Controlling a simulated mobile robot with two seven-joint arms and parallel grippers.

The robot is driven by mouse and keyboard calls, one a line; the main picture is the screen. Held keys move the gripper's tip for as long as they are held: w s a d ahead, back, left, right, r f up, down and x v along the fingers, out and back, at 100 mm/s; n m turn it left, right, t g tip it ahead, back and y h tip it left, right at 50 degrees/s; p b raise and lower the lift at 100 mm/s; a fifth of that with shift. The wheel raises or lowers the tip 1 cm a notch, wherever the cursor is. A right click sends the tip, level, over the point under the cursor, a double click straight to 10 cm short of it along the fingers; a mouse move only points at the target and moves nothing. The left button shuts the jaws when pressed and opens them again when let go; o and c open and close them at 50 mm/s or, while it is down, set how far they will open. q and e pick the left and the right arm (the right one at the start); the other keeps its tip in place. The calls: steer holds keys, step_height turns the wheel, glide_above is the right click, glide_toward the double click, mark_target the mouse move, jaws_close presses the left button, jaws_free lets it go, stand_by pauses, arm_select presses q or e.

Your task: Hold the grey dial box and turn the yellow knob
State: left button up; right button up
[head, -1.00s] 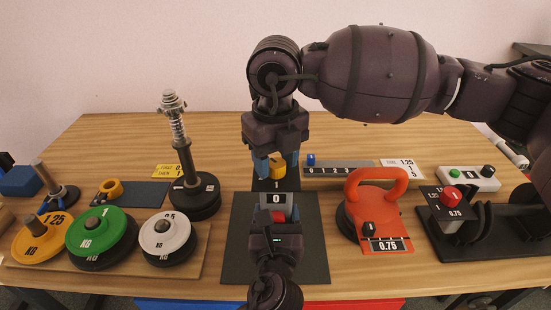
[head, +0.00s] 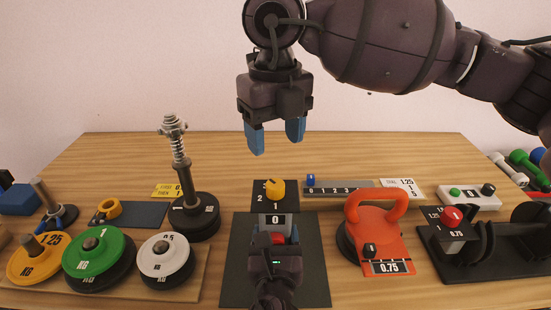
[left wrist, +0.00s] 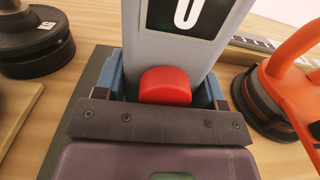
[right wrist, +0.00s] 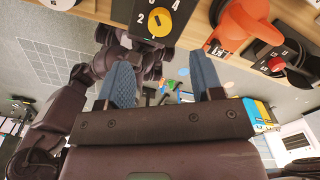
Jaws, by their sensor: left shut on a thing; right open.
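The grey dial box (head: 277,219) stands on the dark mat, with a "0" on its grey front, a red button (left wrist: 165,86) below that and a black numbered dial face on top. The yellow knob (head: 275,188) sits on the dial face; it also shows in the right wrist view (right wrist: 160,20). My left gripper (head: 275,238) is shut on the grey box, with blue fingers at its two sides around the red button. My right gripper (head: 275,138) is open and empty, well above the knob, fingers pointing down.
Weight discs, including a green one (head: 93,251), and a black spring post (head: 192,212) stand left. A red kettlebell (head: 375,228) stands close at right, with a black stand (head: 490,262) beyond. A ruler strip (head: 338,190) lies behind. The mat (head: 238,270) has free room beside the box.

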steer(key=shift+r, duration=1.35)
arm_select(q)
steer(key=o, duration=1.3)
steer(key=shift+s, duration=0.1)
